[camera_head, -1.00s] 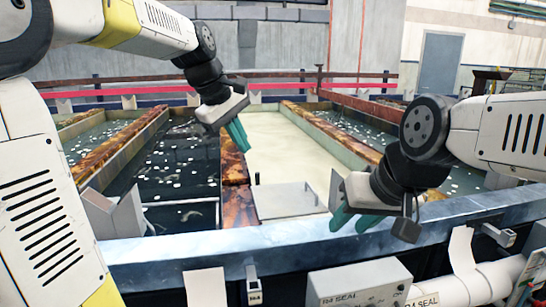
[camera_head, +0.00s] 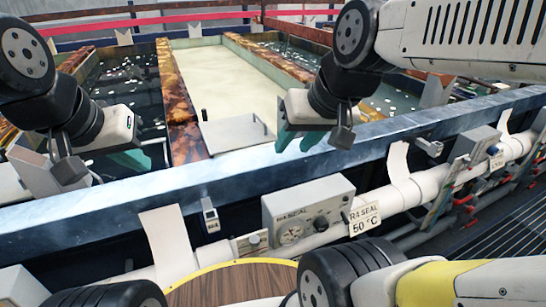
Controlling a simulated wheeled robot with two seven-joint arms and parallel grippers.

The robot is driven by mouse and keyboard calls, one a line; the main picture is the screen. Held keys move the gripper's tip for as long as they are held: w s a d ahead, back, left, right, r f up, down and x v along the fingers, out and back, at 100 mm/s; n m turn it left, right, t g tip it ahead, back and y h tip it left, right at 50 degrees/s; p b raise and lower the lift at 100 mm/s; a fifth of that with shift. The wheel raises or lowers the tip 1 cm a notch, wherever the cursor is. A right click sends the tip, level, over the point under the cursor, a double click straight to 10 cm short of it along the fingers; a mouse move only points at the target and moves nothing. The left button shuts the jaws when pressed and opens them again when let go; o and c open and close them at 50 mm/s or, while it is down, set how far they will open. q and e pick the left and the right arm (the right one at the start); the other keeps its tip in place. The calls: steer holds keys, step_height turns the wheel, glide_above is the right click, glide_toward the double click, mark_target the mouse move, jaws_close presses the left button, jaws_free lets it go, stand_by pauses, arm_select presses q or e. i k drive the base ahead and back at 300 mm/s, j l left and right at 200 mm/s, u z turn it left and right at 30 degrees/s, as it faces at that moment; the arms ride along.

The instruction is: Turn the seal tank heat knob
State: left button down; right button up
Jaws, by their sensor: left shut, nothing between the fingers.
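The grey seal control box (camera_head: 278,207) is mounted on the front side of the tank line, low in the middle of the head view. Its face has a round dial (camera_head: 291,232) and a dark knob (camera_head: 320,223) to the right of it. A tag reading "R4 SEAL 50 °C" (camera_head: 364,218) hangs at its right. My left gripper (camera_head: 133,160) is shut and empty, above the tank rim at left, well away from the box. My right gripper (camera_head: 299,142) has its teal fingers slightly apart and empty, above the rim and behind the box. Neither gripper touches the knob.
The pale seal tank (camera_head: 222,78) lies behind the blue-grey rim (camera_head: 232,170), with a flat grey lid (camera_head: 236,133) at its near end. Dark tanks with floating white pieces flank it. A white pipe (camera_head: 405,193) and paper sheets (camera_head: 168,240) are near the box.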

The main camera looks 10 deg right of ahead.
mark_target(321, 224)
steer(key=z, duration=1.55)
steer(key=k+l+z, duration=0.1)
steer(key=k+l, duration=0.15)
steer(key=k+l+z, duration=0.1)
steer(key=k+l, duration=0.15)
steer(key=l, duration=0.15)
steer(key=k+l+z, duration=0.1)
steer(key=l, duration=0.3)
steer(key=k, duration=0.1)
